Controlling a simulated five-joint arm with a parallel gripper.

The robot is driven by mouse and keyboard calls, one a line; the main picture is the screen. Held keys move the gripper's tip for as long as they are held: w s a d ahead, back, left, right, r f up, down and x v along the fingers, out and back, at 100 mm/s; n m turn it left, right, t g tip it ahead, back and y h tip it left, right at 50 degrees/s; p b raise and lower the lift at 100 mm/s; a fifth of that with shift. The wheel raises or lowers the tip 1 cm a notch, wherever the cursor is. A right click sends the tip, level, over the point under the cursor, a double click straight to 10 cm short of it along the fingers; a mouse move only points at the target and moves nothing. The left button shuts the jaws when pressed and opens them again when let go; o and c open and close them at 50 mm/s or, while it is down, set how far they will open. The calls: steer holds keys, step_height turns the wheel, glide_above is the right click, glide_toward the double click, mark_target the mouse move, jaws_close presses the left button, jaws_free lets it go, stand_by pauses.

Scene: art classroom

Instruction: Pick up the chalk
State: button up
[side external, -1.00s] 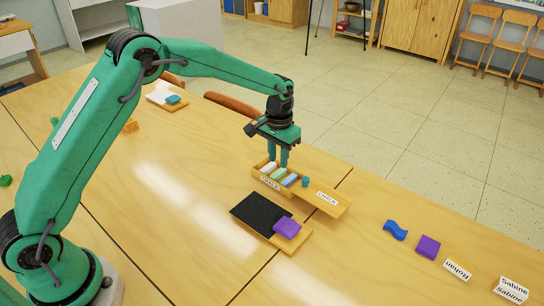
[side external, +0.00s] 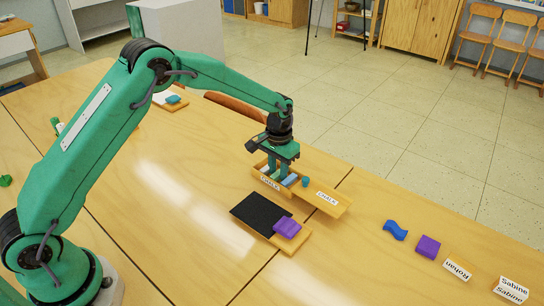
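A small wooden chalk box (side external: 268,183) with a "CHALK" label sits on the table near its far edge. Chalk sticks lie side by side in it; a light blue chalk (side external: 289,180) shows at the right end. The other sticks are partly hidden by my fingers. My gripper (side external: 277,173) points straight down, with its fingertips down at the chalk in the box. The gap between the fingers is too small to make out, so I cannot tell whether they are open or closed on a stick.
The box's lid (side external: 325,198), also labelled, lies to the right. A small teal piece (side external: 305,182) is beside the box. A black slate (side external: 257,212) with a purple block (side external: 287,227) is in front. A blue wavy piece (side external: 395,230), purple block (side external: 428,246) and name cards (side external: 458,269) lie right.

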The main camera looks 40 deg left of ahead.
mark_target(278, 172)
jaws_close()
steer(key=shift+r, duration=0.1)
steer(key=shift+r, duration=0.4)
step_height(278, 172, up, 3)
steer(key=s+d+r, duration=0.7)
steer(key=d, duration=0.2)
steer(key=shift+s, duration=0.2)
stand_by(0.4)
steer(key=s+a+f, duration=0.1)
steer(key=s+a, duration=0.1)
steer(key=s, duration=0.4)
steer(key=shift+f, duration=0.35)
